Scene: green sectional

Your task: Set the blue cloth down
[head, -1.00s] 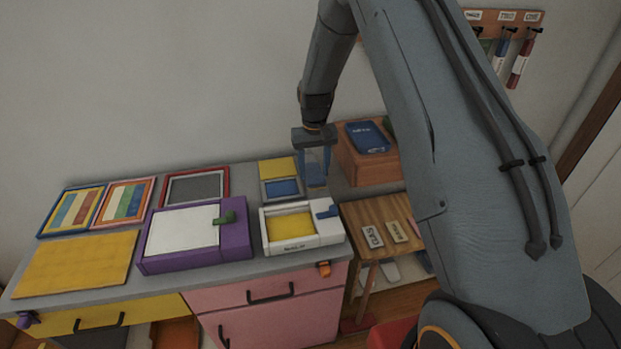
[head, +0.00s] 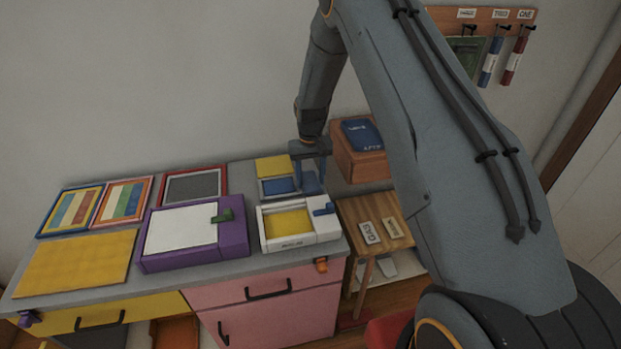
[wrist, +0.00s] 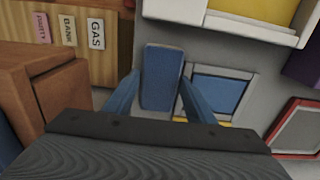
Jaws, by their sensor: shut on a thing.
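The blue cloth (wrist: 162,75) shows in the wrist view as a folded block between the two blue fingers. My gripper (wrist: 160,88) is shut on it. In the head view my gripper (head: 311,172) points down over the back right of the grey counter (head: 240,172), and the cloth (head: 312,184) shows at its fingertips. It is close to the counter top; I cannot tell whether it touches. A framed blue panel (head: 280,187) lies just left of the cloth, and it also shows in the wrist view (wrist: 220,90).
A white tray with a yellow inside (head: 290,224) stands just in front. A purple-framed box (head: 238,238) is to its left. A brown box with a blue item on top (head: 360,165) stands to the right, beside a wooden stand (head: 372,210) with labelled tags.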

